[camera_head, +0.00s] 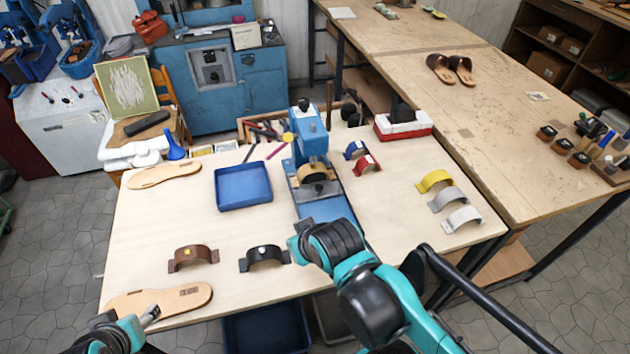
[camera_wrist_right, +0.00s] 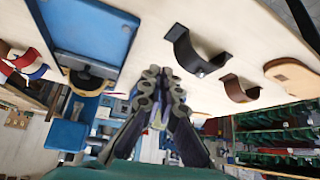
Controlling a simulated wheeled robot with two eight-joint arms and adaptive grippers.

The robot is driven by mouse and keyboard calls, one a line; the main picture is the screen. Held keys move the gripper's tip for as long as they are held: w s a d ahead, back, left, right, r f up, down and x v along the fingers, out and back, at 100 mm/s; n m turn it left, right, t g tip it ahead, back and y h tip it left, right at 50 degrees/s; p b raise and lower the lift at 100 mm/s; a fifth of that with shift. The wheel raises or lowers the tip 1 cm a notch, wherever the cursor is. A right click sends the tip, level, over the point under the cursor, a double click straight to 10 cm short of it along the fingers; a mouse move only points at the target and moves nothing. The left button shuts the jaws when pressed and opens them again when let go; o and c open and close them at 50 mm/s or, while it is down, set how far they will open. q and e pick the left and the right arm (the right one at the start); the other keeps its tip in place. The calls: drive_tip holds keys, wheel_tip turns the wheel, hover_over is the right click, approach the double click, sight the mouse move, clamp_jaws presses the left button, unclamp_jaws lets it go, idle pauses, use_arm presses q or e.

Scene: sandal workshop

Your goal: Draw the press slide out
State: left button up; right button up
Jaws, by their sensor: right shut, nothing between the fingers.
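The blue press (camera_head: 312,135) stands at the back middle of the light worktable. Its slide (camera_head: 328,210), a flat blue plate, extends from the press base toward me. A tan curved piece (camera_head: 313,172) sits under the press head. The slide also shows at the upper left of the right wrist view (camera_wrist_right: 88,28). My right gripper (camera_head: 298,236) is shut and empty near the slide's front end; its fingers (camera_wrist_right: 160,80) show in the wrist view. The arm hides part of the slide's front, and I cannot tell whether they touch. My left gripper (camera_head: 128,318) is at the lower left, partly cut off.
A blue tray (camera_head: 243,186) lies left of the press. A brown strap (camera_head: 193,257) and a black strap (camera_head: 264,258) stand in front. Insoles (camera_head: 160,300) lie at the left. Yellow, grey and white straps (camera_head: 436,180) stand at the right. The table between is clear.

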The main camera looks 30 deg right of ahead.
drive_tip(key=o, duration=0.5)
drive_tip(key=shift+w+d+r, duration=0.1)
drive_tip(key=shift+o, duration=1.2)
drive_tip(key=w+d+r+n+g+p, duration=0.1)
drive_tip(key=w+d+r+n+g, duration=0.1)
drive_tip(key=w+d, duration=0.4)
drive_tip(key=shift+d+r+p, duration=0.15)
drive_tip(key=shift+r+p, duration=0.2)
drive_tip(key=shift+r, duration=0.4)
drive_tip(key=n+g+y+p, duration=0.1)
drive_tip(key=n+y+p, duration=0.1)
drive_tip(key=n, duration=0.2)
approach(320, 187)
drive_tip(key=b+x, duration=0.3)
drive_tip(key=x, duration=0.5)
drive_tip(key=shift+w+f, duration=0.1)
drive_tip(key=shift+w, duration=0.05)
clamp_jaws()
